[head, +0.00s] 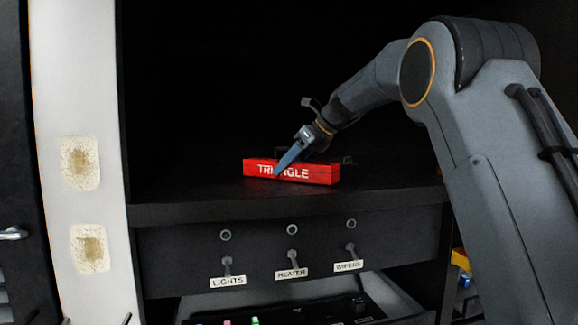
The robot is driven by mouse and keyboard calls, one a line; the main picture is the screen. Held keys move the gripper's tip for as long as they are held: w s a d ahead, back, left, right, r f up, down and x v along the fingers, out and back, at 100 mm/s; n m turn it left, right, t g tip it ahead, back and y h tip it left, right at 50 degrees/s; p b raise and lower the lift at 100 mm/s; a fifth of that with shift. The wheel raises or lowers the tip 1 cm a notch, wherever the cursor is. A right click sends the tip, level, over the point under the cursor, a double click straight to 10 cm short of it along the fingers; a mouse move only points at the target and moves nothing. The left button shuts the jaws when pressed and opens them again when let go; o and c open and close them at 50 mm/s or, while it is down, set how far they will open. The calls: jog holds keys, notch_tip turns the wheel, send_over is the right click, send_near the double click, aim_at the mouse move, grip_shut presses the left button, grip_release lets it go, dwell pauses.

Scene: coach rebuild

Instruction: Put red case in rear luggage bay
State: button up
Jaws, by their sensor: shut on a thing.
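The red case (320,174) is a long, low box with white lettering, partly covered by a finger, that seems to read "TRIANGLE". It sits on, or just above, the floor of a dark bay (200,210) in the head view; I cannot tell whether it touches. My gripper (283,168) reaches in from the upper right and is shut on the red case. One blue-grey finger crosses the front face of the case; the other finger is hidden behind it. The inside of the bay behind the case is too dark to make out.
Below the bay is a panel with three switches labelled "LIGHTS" (227,268), "HEATER" (292,260) and "WIPERS" (350,252). A white post (85,200) stands at the left. The bay floor left of the case looks clear. A yellow object (460,259) shows at lower right.

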jog(key=o, duration=1.7)
jog(key=shift+f, duration=0.1)
jog(key=b+v, duration=0.2)
jog(key=v, duration=1)
